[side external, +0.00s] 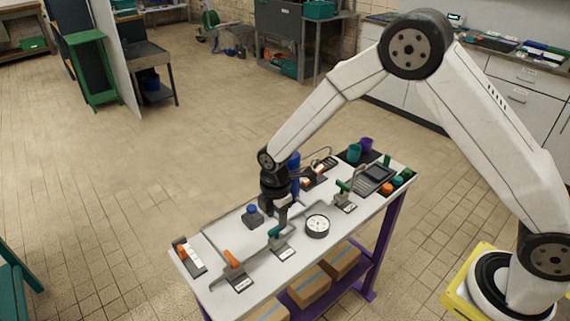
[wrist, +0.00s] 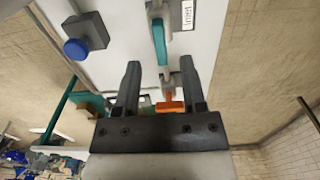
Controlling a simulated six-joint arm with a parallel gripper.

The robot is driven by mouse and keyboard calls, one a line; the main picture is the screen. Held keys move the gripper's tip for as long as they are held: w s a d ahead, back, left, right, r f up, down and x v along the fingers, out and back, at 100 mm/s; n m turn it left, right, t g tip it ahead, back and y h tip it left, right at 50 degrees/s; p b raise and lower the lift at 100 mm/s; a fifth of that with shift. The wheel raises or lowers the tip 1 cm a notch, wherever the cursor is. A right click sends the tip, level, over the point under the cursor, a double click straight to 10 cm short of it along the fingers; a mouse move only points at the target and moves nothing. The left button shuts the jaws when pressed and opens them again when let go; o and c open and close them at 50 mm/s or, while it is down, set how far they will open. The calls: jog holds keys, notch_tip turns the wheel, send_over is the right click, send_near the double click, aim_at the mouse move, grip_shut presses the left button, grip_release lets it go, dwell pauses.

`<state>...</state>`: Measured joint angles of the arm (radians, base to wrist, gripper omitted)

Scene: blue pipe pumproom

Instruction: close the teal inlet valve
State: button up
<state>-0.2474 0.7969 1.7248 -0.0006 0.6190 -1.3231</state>
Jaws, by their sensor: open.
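The teal inlet valve handle (side external: 275,231) stands on its pipe near the front edge of the white bench, behind a label plate. In the wrist view the teal handle (wrist: 159,42) runs up the picture, just beyond the fingertips and lined up with the gap between them. The label (wrist: 187,15) beside it reads "Inlet". My gripper (side external: 282,207) points down above the bench near the teal handle. In the wrist view my gripper (wrist: 159,64) is open, with nothing held between its fingers. Whether a finger touches the handle cannot be told.
An orange-handled valve (side external: 232,259) is to the left; a round gauge (side external: 317,225) is to the right. A blue button box (side external: 252,216) sits behind. Pipes cross the bench top (side external: 215,290).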

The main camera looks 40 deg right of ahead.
aim_at(277, 227)
jog(key=shift+f, duration=1.75)
grip_shut()
